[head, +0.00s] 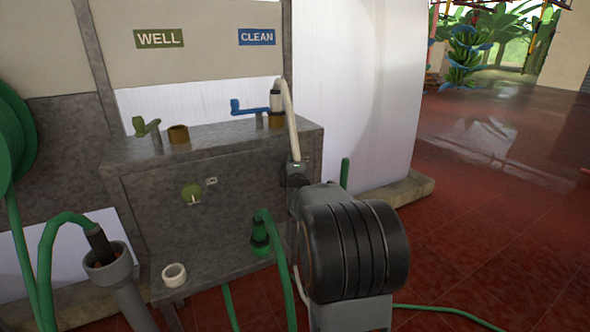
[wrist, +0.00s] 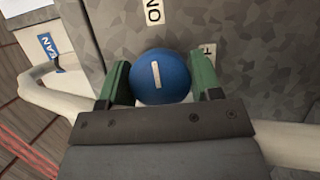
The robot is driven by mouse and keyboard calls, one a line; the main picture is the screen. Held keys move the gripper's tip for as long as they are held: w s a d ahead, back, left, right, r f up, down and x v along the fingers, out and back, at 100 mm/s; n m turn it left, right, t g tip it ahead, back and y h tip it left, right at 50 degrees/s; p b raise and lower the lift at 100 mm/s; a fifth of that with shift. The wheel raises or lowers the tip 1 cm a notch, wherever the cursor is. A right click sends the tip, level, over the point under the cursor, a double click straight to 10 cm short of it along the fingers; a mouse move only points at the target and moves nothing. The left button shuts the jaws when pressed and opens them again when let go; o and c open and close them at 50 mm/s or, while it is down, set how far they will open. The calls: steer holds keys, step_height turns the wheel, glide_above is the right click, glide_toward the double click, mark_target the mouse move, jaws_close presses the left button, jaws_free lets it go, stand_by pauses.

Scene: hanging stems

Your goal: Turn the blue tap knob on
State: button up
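The blue tap knob (wrist: 177,83) is round with a white line on its face. In the wrist view the line runs nearly up and down, slightly tilted, its upper end towards the ON label (wrist: 153,12). My gripper (wrist: 162,84) has a green finger on each side of the knob, and both appear to touch it. A second label (wrist: 209,51) beside the right finger is partly hidden. In the head view the blue knob and my fingertips are hidden behind my arm. The blue spout handle (head: 247,109) stands on the counter under the CLEAN sign (head: 257,37).
A pale hose (head: 290,115) hangs close to my wrist and also shows in the wrist view (wrist: 50,98). Green hoses and a white ring (head: 174,274) are lower left.

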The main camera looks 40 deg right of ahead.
steer(key=o, duration=0.4)
steer(key=shift+s, duration=0.1)
steer(key=p+v, duration=0.3)
steer(key=v, duration=1)
steer(key=shift+s+a, duration=0.25)
